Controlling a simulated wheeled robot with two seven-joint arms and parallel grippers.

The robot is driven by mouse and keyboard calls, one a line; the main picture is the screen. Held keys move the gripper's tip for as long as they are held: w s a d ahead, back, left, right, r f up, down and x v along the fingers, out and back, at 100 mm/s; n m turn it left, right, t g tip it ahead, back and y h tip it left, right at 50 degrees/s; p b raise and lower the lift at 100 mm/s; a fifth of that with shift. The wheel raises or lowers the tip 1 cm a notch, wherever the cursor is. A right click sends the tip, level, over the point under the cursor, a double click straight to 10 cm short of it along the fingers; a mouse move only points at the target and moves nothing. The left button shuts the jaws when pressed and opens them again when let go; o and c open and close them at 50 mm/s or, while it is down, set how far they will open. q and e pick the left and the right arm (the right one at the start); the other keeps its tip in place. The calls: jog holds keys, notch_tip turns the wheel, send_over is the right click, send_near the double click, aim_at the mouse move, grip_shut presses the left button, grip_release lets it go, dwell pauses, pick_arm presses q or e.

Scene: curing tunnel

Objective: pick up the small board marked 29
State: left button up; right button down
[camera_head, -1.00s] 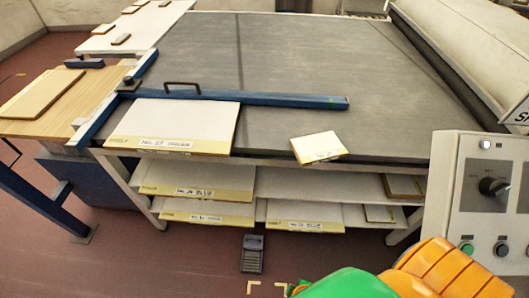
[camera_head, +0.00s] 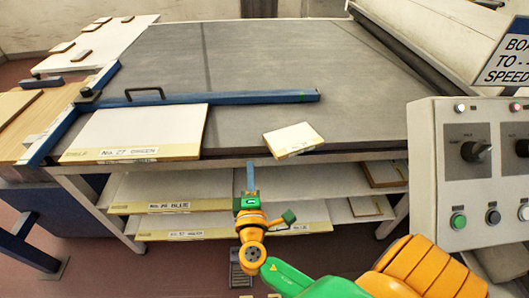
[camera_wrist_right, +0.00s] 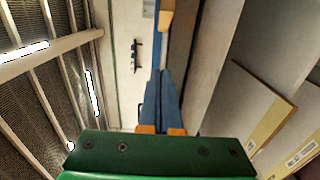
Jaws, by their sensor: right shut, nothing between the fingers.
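My left gripper is not in view.
A large board (camera_head: 140,130) marked No. 27 lies left, against a blue bar (camera_head: 230,97) with a black handle. Lower shelves hold several boards, one marked blue (camera_head: 175,190). A control panel (camera_head: 480,180) stands right. The grey surface behind the bar is clear.

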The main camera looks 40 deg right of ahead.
aim_at(271, 150)
jog(key=w+d+p, duration=0.2)
jog(key=w+d, duration=0.1)
jog(key=d, duration=0.3)
jog(key=shift+w+d, duration=0.2)
jog(key=shift+d, duration=0.05)
jog(key=shift+f, duration=0.1)
jog(key=shift+s+d, duration=0.1)
jog(key=shift+d, duration=0.25)
jog(key=shift+s+d, duration=0.2)
jog(key=shift+d, duration=0.45)
